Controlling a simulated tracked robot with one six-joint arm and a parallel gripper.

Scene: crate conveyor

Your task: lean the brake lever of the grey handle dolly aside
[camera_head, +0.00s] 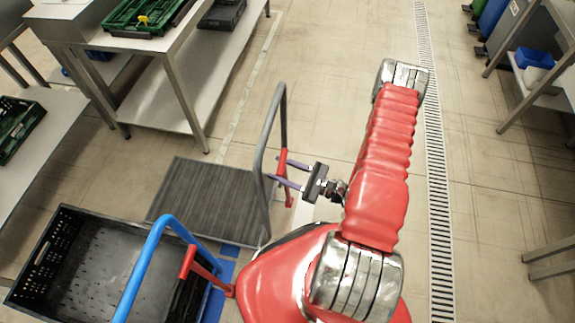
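The grey handle dolly has a dark ribbed deck (205,195) and a grey hoop handle (262,150) that stands up at its right side. Its red brake lever (283,163) stands nearly upright just right of the handle. My gripper (280,170) reaches in from the right at the lever. Its two purplish fingers are spread apart, one above the other in the picture, and overlap the lever's outline. I cannot tell whether either finger touches it. The lever's lower end shows below the fingers.
A second dolly with a blue handle (150,255) and its own red lever (188,262) carries a black crate (48,250) at lower left. A metal table (182,50) with a green crate (148,14) stands at upper left. A floor grate (437,190) runs along the right, with bare floor around it.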

